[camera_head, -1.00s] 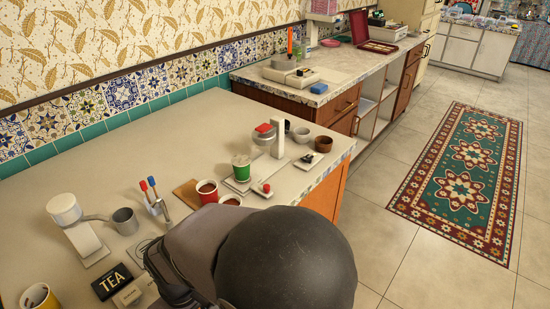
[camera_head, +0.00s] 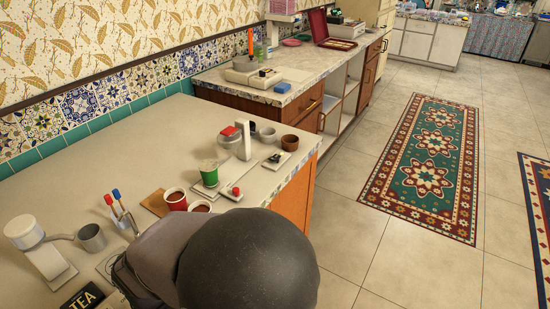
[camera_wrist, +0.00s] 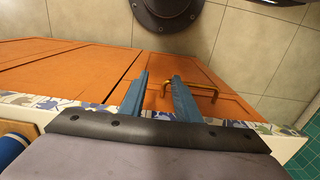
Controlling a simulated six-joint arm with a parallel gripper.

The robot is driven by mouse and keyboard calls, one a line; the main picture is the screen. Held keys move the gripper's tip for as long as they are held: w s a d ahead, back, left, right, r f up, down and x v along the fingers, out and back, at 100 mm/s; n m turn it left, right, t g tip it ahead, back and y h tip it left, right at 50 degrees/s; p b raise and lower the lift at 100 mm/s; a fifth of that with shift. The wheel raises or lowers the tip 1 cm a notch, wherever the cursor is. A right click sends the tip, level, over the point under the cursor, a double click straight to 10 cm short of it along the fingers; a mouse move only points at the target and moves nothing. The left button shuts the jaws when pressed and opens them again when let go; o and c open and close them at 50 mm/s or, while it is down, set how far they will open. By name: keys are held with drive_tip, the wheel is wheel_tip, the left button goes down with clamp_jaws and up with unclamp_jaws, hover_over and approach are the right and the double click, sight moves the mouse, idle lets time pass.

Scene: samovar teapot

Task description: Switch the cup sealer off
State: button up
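A device with a white upright post (camera_head: 243,140) and a red block (camera_head: 230,131) at its top stands near the right end of the near counter in the head view. It is probably the cup sealer, but I cannot tell for sure. A green cup (camera_head: 209,173) stands on a plate in front of it. A small white pad with a red button (camera_head: 236,191) lies nearer. My gripper (camera_wrist: 160,77) is open and empty in the wrist view, its two blue-grey fingers apart in front of orange cabinet doors. The head view does not show the fingers.
Red cups (camera_head: 175,199), a grey mug (camera_head: 92,237), a brown cup (camera_head: 289,142) and a TEA sign (camera_head: 82,299) are on the near counter (camera_head: 120,155). A brass handle (camera_wrist: 205,88) shows near my fingers. Open tiled floor (camera_head: 350,220) lies to the right.

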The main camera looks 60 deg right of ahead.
drive_tip(key=c, duration=0.5)
drive_tip(key=shift+d, duration=0.25)
clamp_jaws()
drive_tip(key=w+d+r+m+h+p, duration=0.1)
drive_tip(key=w+d+r+m+h, duration=0.2)
drive_tip(key=d, duration=1.3)
drive_tip(key=w+d+r+m+h+p, duration=0.1)
drive_tip(key=w+d+r+m+h, duration=0.3)
drive_tip(key=d, duration=1.3)
drive_tip(key=w+d+r+m+h+p, duration=0.1)
drive_tip(key=w+d+r+m+h, duration=0.2)
drive_tip(key=w+d+r+m, duration=0.3)
drive_tip(key=d+r+m, duration=0.4)
drive_tip(key=d+m, duration=0.1)
drive_tip(key=d, duration=0.5)
drive_tip(key=shift+d, duration=0.35)
drive_tip(key=shift+r, duration=0.1)
